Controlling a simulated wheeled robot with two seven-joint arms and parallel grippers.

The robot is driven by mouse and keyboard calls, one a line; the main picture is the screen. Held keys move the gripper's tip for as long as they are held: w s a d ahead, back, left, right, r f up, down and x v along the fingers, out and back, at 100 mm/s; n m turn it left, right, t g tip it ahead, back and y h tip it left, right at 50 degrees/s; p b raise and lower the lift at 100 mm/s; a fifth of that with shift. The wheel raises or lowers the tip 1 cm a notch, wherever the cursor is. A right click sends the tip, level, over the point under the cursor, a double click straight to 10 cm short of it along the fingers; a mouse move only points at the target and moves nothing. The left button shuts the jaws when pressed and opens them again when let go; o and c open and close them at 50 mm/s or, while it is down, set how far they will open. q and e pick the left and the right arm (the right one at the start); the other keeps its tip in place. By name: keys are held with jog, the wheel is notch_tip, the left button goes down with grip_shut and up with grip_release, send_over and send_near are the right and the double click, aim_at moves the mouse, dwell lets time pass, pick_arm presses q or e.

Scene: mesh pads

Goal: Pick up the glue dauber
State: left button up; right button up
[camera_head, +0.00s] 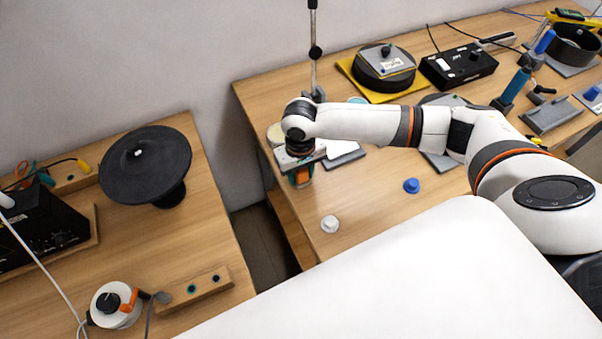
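I cannot single out the glue dauber with certainty. My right arm reaches in from the right, and its gripper (301,172) points down over the left part of the right-hand table. A small green and orange item (302,181) shows directly under the gripper. The wrist and gripper body hide most of it, so I cannot tell whether the fingers are around it or what it is. The fingertips do not show clearly. My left gripper is not in view.
On the right-hand table (370,215), a white knob (330,224) and a blue knob (411,185) stand near the gripper. A thin upright stand (313,60) rises behind it. A gap separates the left table (215,245), which holds a black disc (146,165).

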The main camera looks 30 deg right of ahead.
jog(key=c, duration=0.5)
notch_tip(320, 180, up, 10)
jog(key=shift+r+b, duration=0.1)
jog(key=shift+b, duration=0.35)
jog(key=o, duration=0.4)
jog(key=c, duration=0.3)
